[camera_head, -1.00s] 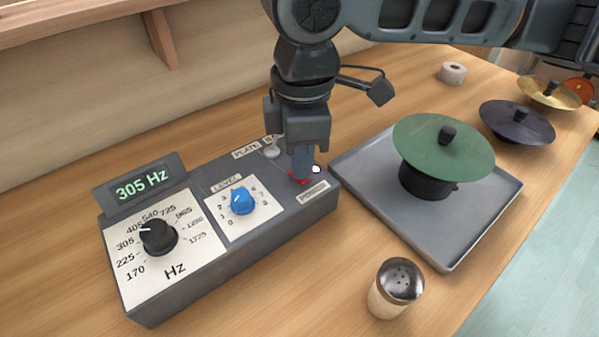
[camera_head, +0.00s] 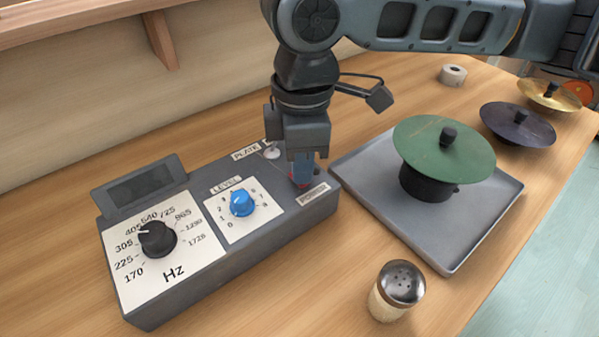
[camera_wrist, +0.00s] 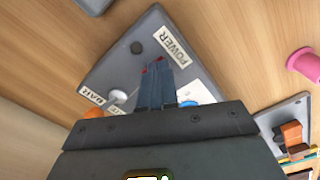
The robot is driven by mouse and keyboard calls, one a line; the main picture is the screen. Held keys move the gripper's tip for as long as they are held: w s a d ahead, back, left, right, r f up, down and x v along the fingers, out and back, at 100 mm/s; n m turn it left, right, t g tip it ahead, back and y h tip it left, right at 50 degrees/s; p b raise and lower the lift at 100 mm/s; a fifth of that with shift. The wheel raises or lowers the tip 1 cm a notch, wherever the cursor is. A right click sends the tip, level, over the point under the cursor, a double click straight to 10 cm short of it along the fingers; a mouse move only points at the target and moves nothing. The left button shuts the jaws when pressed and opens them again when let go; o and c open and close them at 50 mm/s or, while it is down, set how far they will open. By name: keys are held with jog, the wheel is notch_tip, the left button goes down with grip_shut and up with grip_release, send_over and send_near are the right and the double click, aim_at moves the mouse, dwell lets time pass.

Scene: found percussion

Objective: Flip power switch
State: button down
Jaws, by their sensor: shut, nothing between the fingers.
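The grey control box (camera_head: 270,228) stands on the wooden table, with a black Hz dial (camera_head: 157,238), a blue level knob (camera_head: 242,203) and a dark, blank display (camera_head: 140,188). The red power switch (camera_head: 293,185) is at its right end, above the POWER label (camera_head: 313,194), and is partly hidden by my gripper. My gripper (camera_head: 303,183) is shut and empty, with its fingertips down at the switch. In the wrist view the fingertips (camera_wrist: 158,66) are beside a bit of red (camera_wrist: 158,59), near the POWER label (camera_wrist: 169,45). Contact is hard to tell.
A grey tray (camera_head: 375,205) with a green cymbal-like disc (camera_head: 440,160) on a dark pot stands right of the box. A shaker (camera_head: 397,290) stands in front. Dark (camera_head: 517,124) and gold discs (camera_head: 548,93) and a tape roll (camera_head: 453,74) lie farther back.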

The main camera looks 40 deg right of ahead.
jog(key=shift+r+p, duration=3)
jog(key=shift+r, duration=0.45)
